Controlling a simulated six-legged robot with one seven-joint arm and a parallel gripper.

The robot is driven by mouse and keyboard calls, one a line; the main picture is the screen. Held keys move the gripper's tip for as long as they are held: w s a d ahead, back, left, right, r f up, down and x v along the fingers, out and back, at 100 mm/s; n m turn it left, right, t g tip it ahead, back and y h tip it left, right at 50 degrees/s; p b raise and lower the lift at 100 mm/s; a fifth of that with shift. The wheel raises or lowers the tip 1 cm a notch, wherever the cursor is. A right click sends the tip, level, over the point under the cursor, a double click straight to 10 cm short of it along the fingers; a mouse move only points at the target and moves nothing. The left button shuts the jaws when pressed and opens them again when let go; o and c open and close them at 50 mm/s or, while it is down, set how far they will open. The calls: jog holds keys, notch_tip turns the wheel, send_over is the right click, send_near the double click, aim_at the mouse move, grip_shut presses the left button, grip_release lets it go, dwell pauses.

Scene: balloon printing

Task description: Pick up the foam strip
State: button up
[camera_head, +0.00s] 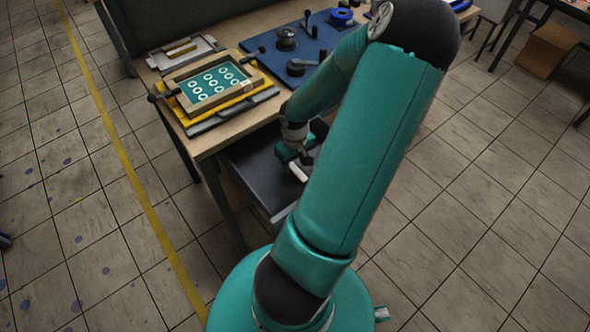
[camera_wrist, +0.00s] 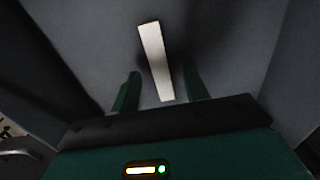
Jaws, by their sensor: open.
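The foam strip (camera_wrist: 155,60) is a pale, narrow bar lying on a dark grey surface in the wrist view. Its near end reaches between the two green fingers of my gripper (camera_wrist: 160,90), which is open with a finger on each side. I cannot tell from this view how high the fingers are above the surface. In the head view a small part of the pale strip (camera_head: 299,171) shows beside my gripper (camera_head: 296,155), over a dark drawer or tray (camera_head: 258,172) below the table top. My arm hides part of it.
Dark side walls flank the strip in the wrist view. A cardboard box (camera_head: 548,50) stands on the tiled floor.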

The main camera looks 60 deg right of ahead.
jog(key=shift+f, duration=0.85)
grip_shut()
